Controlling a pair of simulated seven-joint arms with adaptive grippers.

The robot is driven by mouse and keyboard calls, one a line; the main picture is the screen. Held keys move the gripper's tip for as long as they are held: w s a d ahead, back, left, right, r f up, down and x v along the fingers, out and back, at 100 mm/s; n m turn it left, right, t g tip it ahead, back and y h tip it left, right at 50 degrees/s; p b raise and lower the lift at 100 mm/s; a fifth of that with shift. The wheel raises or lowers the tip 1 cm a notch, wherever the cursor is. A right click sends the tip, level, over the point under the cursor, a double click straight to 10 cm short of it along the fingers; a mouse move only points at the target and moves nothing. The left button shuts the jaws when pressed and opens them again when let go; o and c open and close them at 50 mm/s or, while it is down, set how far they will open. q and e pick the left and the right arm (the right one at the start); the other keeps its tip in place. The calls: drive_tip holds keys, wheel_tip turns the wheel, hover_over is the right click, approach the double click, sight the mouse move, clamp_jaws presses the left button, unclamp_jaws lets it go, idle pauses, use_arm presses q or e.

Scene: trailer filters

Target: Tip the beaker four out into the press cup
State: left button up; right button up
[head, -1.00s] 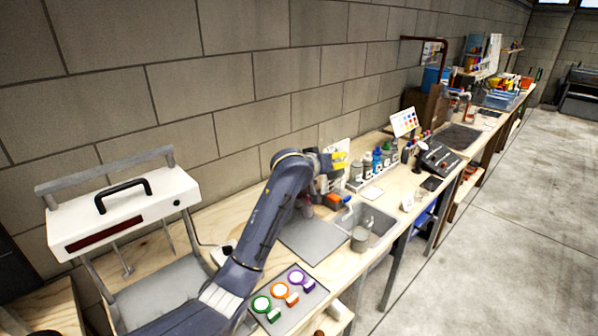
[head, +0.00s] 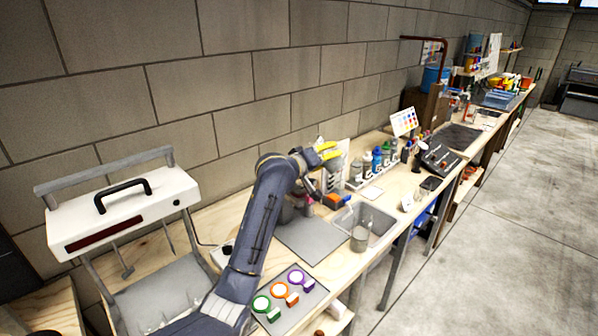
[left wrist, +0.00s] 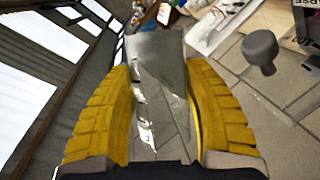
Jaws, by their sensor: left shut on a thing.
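My left gripper (head: 330,152) has yellow finger pads and is raised over the bench, in front of the wall and left of the bottle row. In the left wrist view its pads (left wrist: 160,105) are shut on a clear, see-through beaker (left wrist: 160,75), one pad on each side. The beaker shows no clear contents. It is hard to make out in the head view. I cannot pick out the press cup for certain. My right gripper is in neither view.
A sink (head: 376,222) lies right of a grey mat (head: 308,238), with a glass-like cup (head: 359,240) at its front edge. Several bottles (head: 377,160) stand behind. Green, orange and purple rings sit on a tray (head: 288,302) at the front. A white machine (head: 125,215) stands left.

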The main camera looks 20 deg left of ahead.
use_arm(q)
drive_tip(key=shift+d+r+n, duration=0.1)
drive_tip(key=shift+r+n, duration=0.3)
drive_tip(key=shift+n, duration=0.1)
idle(0.3)
drive_tip(key=shift+f+n+t+h, duration=0.25)
drive_tip(key=shift+n+t+h, duration=0.15)
drive_tip(key=shift+n, duration=0.3)
drive_tip(key=shift+f+n+t+h, duration=0.2)
drive_tip(key=shift+n+t+h, duration=0.15)
drive_tip(key=shift+n, duration=0.35)
idle(0.8)
drive_tip(key=shift+a+r+n+t+b, duration=0.25)
drive_tip(key=shift+a+r+n+b, duration=0.15)
drive_tip(key=shift+a+r+n, duration=0.3)
idle(0.8)
drive_tip(key=shift+f+n+t+h+b, duration=0.2)
drive_tip(key=shift+n+b, duration=0.1)
drive_tip(key=shift+n, duration=0.15)
drive_tip(key=shift+f+n+t+h+b, duration=0.15)
drive_tip(key=shift+n+t+b, duration=0.1)
drive_tip(key=shift+n, duration=0.2)
idle(0.9)
drive_tip(key=shift+a+r+n+t+b, duration=0.25)
drive_tip(key=shift+r+n+b, duration=0.2)
drive_tip(key=shift+n, duration=0.45)
idle(0.5)
drive_tip(key=shift+a, duration=0.1)
